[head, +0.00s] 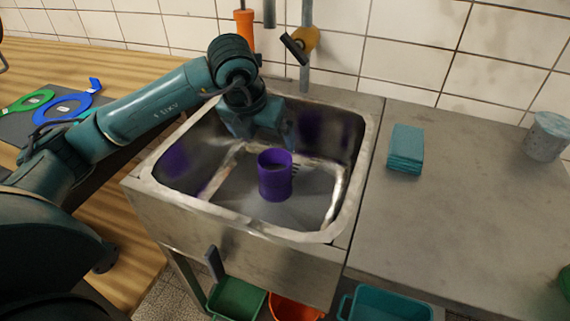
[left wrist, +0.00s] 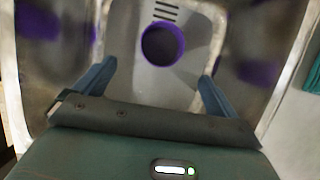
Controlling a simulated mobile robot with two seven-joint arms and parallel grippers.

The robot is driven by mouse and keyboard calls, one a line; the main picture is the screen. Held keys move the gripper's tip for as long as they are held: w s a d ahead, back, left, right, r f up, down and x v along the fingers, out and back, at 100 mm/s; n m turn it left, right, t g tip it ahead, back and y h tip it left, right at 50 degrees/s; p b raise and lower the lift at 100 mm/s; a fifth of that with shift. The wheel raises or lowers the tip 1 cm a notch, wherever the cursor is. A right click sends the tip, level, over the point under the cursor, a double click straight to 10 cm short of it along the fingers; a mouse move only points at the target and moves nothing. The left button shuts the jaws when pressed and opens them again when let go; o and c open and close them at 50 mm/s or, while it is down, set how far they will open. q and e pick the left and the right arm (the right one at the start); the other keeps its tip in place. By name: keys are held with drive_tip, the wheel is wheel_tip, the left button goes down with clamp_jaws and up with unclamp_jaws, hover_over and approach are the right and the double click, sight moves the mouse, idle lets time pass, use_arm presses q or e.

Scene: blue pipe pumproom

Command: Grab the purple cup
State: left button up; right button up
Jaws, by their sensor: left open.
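A purple cup (head: 275,175) stands upright in the metal sink (head: 346,206). In the left wrist view the cup (left wrist: 162,44) shows from above, with its round opening facing the camera. My left gripper (head: 268,141) is over the sink, behind the cup in the head view. In the left wrist view the left gripper's two fingers (left wrist: 152,82) are spread wide, with nothing between them. The cup lies beyond the fingertips, roughly centred between them, and is apart from them. My right gripper is not in view.
The sink walls surround the cup and the tap pipe (head: 304,80) rises behind. A stack of teal cloths or sponges (head: 406,150) and a grey container (head: 546,137) stand on the right counter. Green and blue tools (head: 62,107) lie at left. Bins (head: 237,299) sit below.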

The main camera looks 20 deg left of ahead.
use_arm(q)
approach(275, 163)
drive_tip(key=s+d, duration=0.1)
drive_tip(key=s, duration=0.2)
drive_tip(key=shift+w+d+b+x, duration=0.15)
drive_tip(key=shift+b+x, duration=0.1)
drive_tip(key=shift+x, duration=0.85)
drive_tip(key=shift+w+d+b+x, duration=0.15)
drive_tip(key=shift+b+x, duration=0.1)
drive_tip(key=shift+x, duration=0.8)
drive_tip(key=shift+w+d+b+x, duration=0.15)
drive_tip(key=shift+b+x, duration=0.1)
drive_tip(key=shift+x, duration=0.85)
drive_tip(key=shift+a+r, duration=0.1)
drive_tip(key=shift+r, duration=0.1)
